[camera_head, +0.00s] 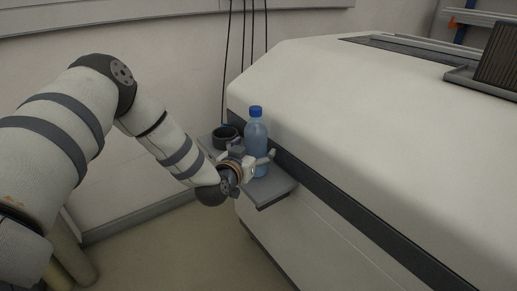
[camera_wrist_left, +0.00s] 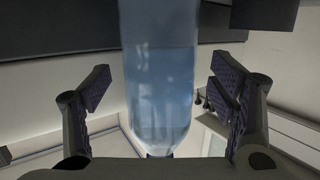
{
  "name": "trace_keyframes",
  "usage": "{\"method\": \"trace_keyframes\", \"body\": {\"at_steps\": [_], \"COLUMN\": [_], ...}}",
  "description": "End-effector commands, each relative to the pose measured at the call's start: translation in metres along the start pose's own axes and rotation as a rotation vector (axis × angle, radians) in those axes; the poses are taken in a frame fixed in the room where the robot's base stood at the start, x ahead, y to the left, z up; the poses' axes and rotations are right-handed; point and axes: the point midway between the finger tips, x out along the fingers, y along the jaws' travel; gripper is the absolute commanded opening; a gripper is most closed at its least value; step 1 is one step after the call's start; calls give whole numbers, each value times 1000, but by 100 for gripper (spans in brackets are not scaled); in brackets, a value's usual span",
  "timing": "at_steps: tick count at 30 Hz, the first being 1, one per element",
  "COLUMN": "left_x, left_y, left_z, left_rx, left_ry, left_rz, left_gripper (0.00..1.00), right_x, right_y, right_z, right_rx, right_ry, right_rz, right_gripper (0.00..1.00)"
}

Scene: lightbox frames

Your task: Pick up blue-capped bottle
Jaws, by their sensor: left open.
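The blue-capped bottle (camera_head: 256,133) stands upright on a small grey shelf (camera_head: 272,190) at the side of the white machine. It is clear and bluish, with a blue cap on top. My left gripper (camera_head: 258,160) is at the lower half of the bottle, open. In the left wrist view the bottle (camera_wrist_left: 160,75) stands between the two open fingers of the gripper (camera_wrist_left: 160,92), with a gap on each side. My right gripper is in neither view.
A dark cup-like container (camera_head: 225,137) stands on the shelf left of the bottle. The large white machine (camera_head: 370,110) rises close behind and right of the shelf. Dark cables (camera_head: 243,50) hang behind. Open floor (camera_head: 165,240) lies below my left arm.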

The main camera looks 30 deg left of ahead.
Motion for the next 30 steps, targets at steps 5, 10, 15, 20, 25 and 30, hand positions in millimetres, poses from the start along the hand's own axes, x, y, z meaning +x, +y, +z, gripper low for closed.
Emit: {"method": "trace_keyframes", "body": {"at_steps": [5, 10, 15, 20, 25, 30], "left_x": [19, 19, 19, 19, 19, 18], "left_y": [-1, 0, 0, 0, 0, 0], "left_z": [4, 1, 1, 2, 0, -6], "left_rx": [1, 0, 0, 0, -1, -2], "left_ry": [-5, -3, -3, -4, 1, 2], "left_rz": [-1, 0, 0, 0, 0, 0], "left_gripper": [78, 78, 41, 5, 0, 0], "right_x": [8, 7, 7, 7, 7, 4], "right_y": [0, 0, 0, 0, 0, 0], "right_z": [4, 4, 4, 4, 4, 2], "right_rx": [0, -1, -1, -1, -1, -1], "right_ry": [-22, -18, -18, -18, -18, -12], "right_rz": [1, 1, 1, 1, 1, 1], "right_gripper": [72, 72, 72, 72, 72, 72]}}
